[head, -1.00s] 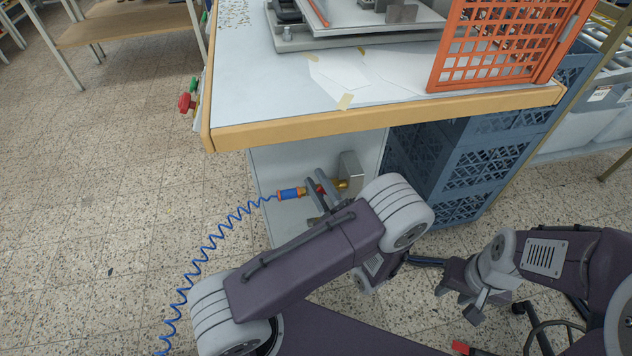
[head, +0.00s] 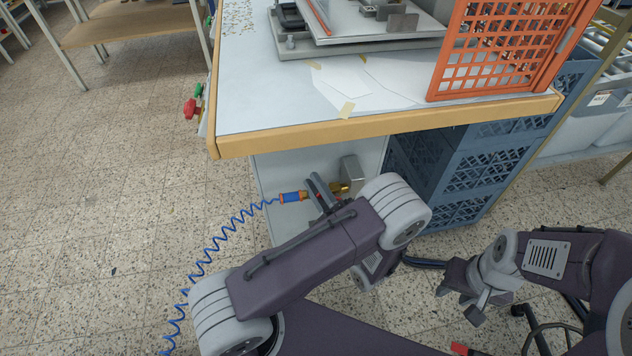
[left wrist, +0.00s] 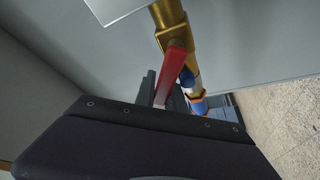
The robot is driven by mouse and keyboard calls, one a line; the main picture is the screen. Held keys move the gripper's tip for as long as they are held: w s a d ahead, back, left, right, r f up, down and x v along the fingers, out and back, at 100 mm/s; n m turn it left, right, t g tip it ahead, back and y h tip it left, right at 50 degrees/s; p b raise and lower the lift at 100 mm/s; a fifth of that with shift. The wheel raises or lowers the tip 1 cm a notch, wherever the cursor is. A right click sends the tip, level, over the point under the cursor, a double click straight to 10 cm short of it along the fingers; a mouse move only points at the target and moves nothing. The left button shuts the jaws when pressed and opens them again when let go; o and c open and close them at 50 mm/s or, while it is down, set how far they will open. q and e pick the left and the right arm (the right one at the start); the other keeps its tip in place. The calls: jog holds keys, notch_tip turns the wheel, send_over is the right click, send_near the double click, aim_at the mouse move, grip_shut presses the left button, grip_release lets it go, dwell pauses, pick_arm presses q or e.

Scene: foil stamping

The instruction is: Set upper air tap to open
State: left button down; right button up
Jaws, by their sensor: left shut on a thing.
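An air tap with a brass body (head: 340,188) sits on the grey panel under the bench. It also shows in the left wrist view (left wrist: 171,24). Its red lever (left wrist: 171,72) stands at a slant to the brass pipe line, neither clearly along nor square across it. My left gripper (head: 314,186) is at the tap with its dark fingers shut on the red lever; my arm partly hides this. I cannot see a second tap. My right gripper (head: 462,300) is low at the right, away from the tap, with its fingers apart and empty.
A blue coiled hose (head: 225,228) with a blue and orange coupling (head: 291,197) runs from the tap line to the lower left. The bench edge (head: 380,122) overhangs the tap. Blue crates (head: 455,175) stand to its right. A red and green knob pair (head: 192,106) sticks out at the bench's left.

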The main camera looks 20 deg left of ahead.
pick_arm(q)
jog(key=c, duration=1.7)
grip_release()
